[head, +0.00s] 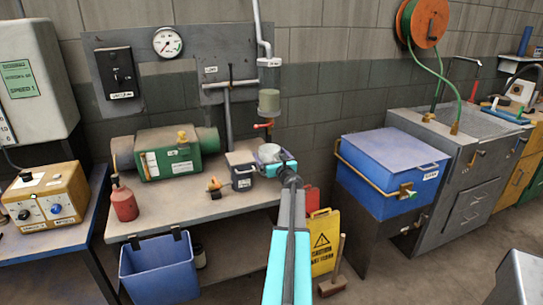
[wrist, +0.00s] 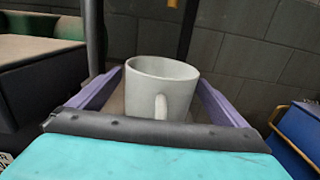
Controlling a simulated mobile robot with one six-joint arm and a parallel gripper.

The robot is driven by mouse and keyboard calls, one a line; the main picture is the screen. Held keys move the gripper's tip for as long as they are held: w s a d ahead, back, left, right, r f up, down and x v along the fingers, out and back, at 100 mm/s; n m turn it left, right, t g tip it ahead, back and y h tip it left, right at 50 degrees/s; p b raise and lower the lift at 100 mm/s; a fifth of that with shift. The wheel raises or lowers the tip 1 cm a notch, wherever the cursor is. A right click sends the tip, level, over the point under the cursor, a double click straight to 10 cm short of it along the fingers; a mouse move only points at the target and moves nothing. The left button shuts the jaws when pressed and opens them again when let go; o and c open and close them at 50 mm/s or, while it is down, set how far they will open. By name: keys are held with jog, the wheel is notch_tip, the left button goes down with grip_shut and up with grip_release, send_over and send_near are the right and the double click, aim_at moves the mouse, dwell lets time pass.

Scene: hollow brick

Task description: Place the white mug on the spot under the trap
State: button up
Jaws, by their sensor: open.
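The white mug (head: 268,152) is at the right end of the workbench, below the grey-green cylindrical trap (head: 269,100) on the wall pipe. My gripper (head: 280,165) is right at the mug and partly covers it in the head view. In the wrist view the mug (wrist: 168,85) is upright between my gripper's two purple fingers (wrist: 160,92), its handle facing the camera. The fingers are open, one on each side. The mug's base and the spot under the trap are hidden.
A small dark grey lidded box (head: 242,170) stands just left of the mug on the workbench (head: 165,205). A red-handled valve (head: 263,126) sits below the trap. A blue chest (head: 390,170) is to the right. A yellow caution sign (head: 323,240) stands on the floor.

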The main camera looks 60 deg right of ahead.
jog(key=shift+b+v, duration=0.3)
jog(key=shift+v, duration=1.1)
jog(key=shift+b+v, duration=0.55)
jog(key=shift+v, duration=4.1)
jog(key=shift+w, duration=0.1)
